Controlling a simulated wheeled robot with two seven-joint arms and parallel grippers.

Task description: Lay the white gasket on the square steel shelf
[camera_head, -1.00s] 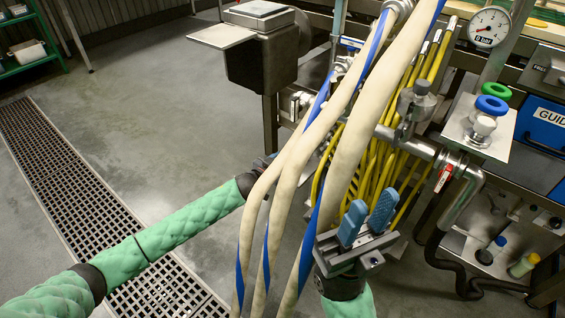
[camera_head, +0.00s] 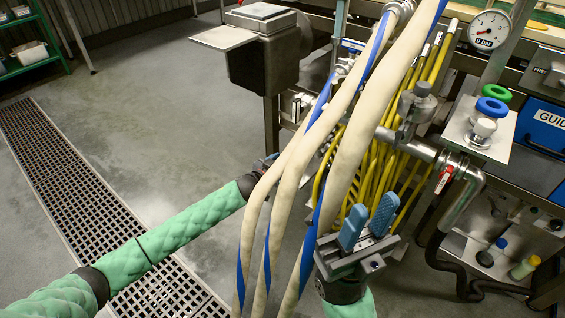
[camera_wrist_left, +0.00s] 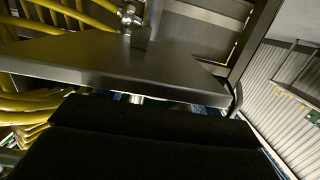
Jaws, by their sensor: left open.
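A steel plate (camera_head: 464,131) at the right carries a green ring, a blue ring and a white ring-like piece (camera_head: 484,127), which may be the white gasket. Another flat square steel plate (camera_head: 222,38) juts out at the upper left; I cannot tell which one is the named shelf. My left gripper (camera_head: 265,162) is mostly hidden behind the thick hoses, left of the yellow hoses, far from the white piece. The left wrist view shows a steel plate (camera_wrist_left: 110,65) close ahead. My right gripper (camera_head: 368,220) has its blue fingers apart and empty, below the white piece.
Thick cream hoses with blue stripes (camera_head: 350,150) hang across the middle, between my two arms. Yellow hoses (camera_head: 376,170) crowd behind them. A steel pipe with a red-tagged valve (camera_head: 445,178) runs below the ring plate. The floor at left is open, with a drain grate (camera_head: 70,200).

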